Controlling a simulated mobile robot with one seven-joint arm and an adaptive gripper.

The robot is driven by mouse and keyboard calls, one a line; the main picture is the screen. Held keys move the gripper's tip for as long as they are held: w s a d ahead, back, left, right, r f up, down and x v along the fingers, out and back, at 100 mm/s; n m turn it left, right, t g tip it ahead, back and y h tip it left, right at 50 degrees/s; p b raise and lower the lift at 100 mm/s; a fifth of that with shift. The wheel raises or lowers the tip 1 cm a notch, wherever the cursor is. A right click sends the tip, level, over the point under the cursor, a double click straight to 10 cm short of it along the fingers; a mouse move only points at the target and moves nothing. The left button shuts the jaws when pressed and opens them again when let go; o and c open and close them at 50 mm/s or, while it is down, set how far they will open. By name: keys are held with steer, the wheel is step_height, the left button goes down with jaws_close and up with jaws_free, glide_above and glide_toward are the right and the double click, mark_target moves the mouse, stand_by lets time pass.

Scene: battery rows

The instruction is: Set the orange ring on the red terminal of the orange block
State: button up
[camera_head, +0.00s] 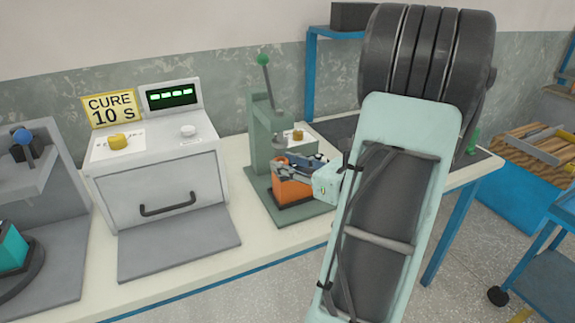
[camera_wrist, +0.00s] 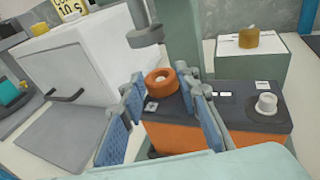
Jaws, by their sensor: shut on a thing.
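The orange block (camera_wrist: 240,135), with a dark top, sits on the base of the green press; it also shows in the head view (camera_head: 293,191). A pale grey terminal (camera_wrist: 266,103) stands at the right of its top. The orange ring (camera_wrist: 160,82) is at the left of the top, between my gripper's fingers. My gripper (camera_wrist: 162,88) is shut on the ring, one finger at each side. I cannot see a red terminal; the ring and fingers cover that end. I cannot tell whether the ring rests on the block or is held just above it.
The press's round ram (camera_wrist: 146,35) hangs close behind and above the ring. The green press (camera_head: 258,140) has a lever with a green knob (camera_head: 263,60). A grey curing oven (camera_head: 155,170) stands to the left. A blue-framed cart (camera_head: 545,245) is at the right.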

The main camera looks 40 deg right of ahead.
steer(key=shift+f, duration=0.15)
steer(key=o, duration=0.8)
steer(key=shift+r, duration=0.2)
steer(key=shift+s+r, duration=0.1)
steer(key=shift+s, duration=0.15)
steer(key=p+v, duration=0.1)
steer(key=v, duration=1)
steer(key=shift+s, duration=0.3)
